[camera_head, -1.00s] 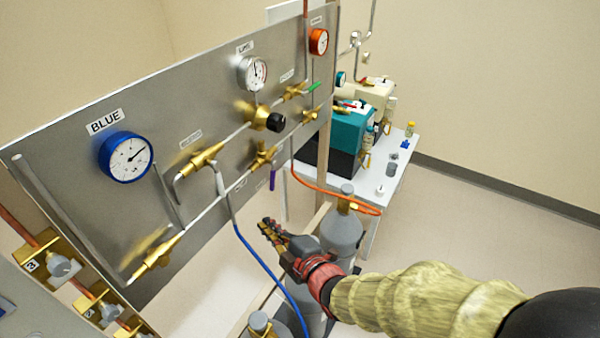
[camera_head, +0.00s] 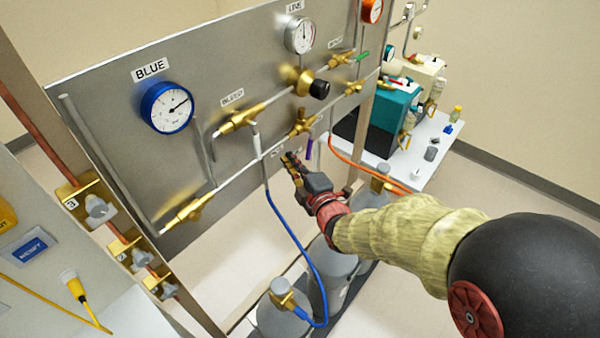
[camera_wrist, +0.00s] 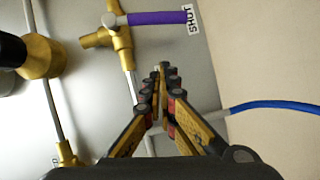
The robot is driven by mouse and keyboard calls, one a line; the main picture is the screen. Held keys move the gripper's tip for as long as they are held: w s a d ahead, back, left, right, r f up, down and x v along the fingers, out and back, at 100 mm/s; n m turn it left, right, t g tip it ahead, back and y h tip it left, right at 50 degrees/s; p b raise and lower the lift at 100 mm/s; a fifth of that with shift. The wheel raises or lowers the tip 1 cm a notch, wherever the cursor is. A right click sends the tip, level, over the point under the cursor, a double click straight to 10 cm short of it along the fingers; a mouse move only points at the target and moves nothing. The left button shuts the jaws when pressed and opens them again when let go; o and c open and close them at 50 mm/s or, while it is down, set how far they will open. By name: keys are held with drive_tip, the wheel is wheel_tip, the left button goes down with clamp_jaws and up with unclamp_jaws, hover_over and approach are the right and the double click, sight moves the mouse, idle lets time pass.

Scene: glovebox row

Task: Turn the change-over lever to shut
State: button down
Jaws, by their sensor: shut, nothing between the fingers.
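A lever with a purple handle (camera_head: 309,148) hangs down from a brass valve (camera_head: 300,124) on the grey panel. In the wrist view the purple handle (camera_wrist: 158,18) extends from the brass valve (camera_wrist: 105,36), its free end beside a SHUT label (camera_wrist: 192,18). No label in view names the change-over lever, but this is the lever nearest the SHUT label. My gripper (camera_head: 290,158) is shut and empty, just below and left of the purple handle in the head view. In the wrist view my fingertips (camera_wrist: 163,72) are together, apart from the handle.
A blue hose (camera_head: 284,235) and an orange hose (camera_head: 365,174) run down to gas cylinders (camera_head: 283,311) below the panel. A black knob (camera_head: 320,89), a blue gauge (camera_head: 167,107) and a green lever (camera_head: 361,56) are on the panel. A white bench (camera_head: 428,157) stands behind.

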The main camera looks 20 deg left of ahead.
sight(306, 157)
drive_tip(key=shift+w+d+f, duration=0.2)
drive_tip(key=shift+w+d, duration=0.4)
drive_tip(key=shift+w, duration=0.15)
drive_tip(key=shift+w+d+f, duration=0.2)
drive_tip(key=shift+w+d, duration=0.4)
drive_tip(key=shift+w, duration=0.1)
drive_tip(key=shift+f+b, duration=0.15)
drive_tip(key=shift+b, duration=0.6)
drive_tip(key=b, duration=0.2)
drive_tip(key=w+f+n+b, duration=0.1)
drive_tip(key=b, duration=0.1)
drive_tip(key=shift+d+t+b, duration=0.25)
drive_tip(key=shift+t+b, duration=0.05)
drive_tip(key=shift+b, duration=0.1)
drive_tip(key=shift+r, duration=0.15)
